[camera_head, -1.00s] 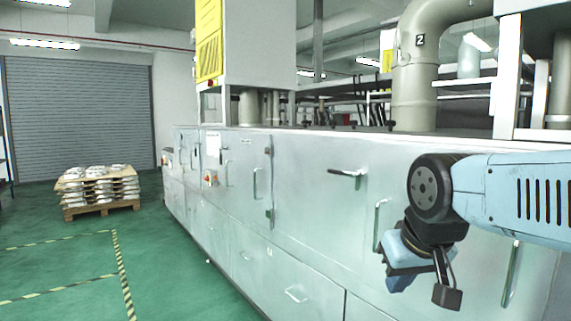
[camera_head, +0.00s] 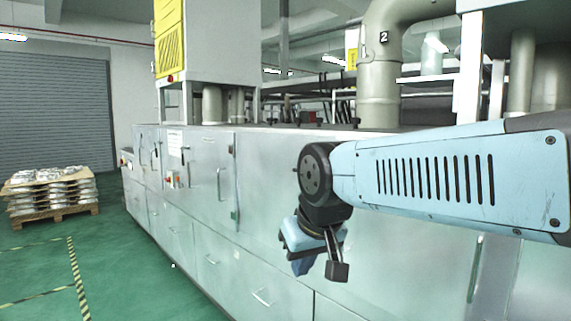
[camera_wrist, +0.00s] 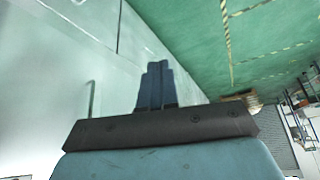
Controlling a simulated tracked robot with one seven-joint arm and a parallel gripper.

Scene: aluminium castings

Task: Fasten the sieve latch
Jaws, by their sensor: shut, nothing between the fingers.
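The long pale grey machine cabinet (camera_head: 265,200) has doors and drawers along its front. I cannot pick out the sieve latch for certain. My arm covers part of the upper front where a dark-tipped lever handle showed earlier. My gripper (camera_head: 302,268) hangs below the wrist in front of the cabinet, pointing down, apart from any handle as far as I can tell. In the wrist view its blue fingers (camera_wrist: 155,85) are together and hold nothing. A slim vertical handle (camera_wrist: 91,98) shows left of them on the pale panel.
A door handle (camera_head: 219,184) and a drawer handle (camera_head: 262,298) stick out of the cabinet front. Another upright handle (camera_head: 475,268) is at the right. A pallet of castings (camera_head: 50,195) stands at the far left. The green floor (camera_head: 120,275) along the cabinet is clear.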

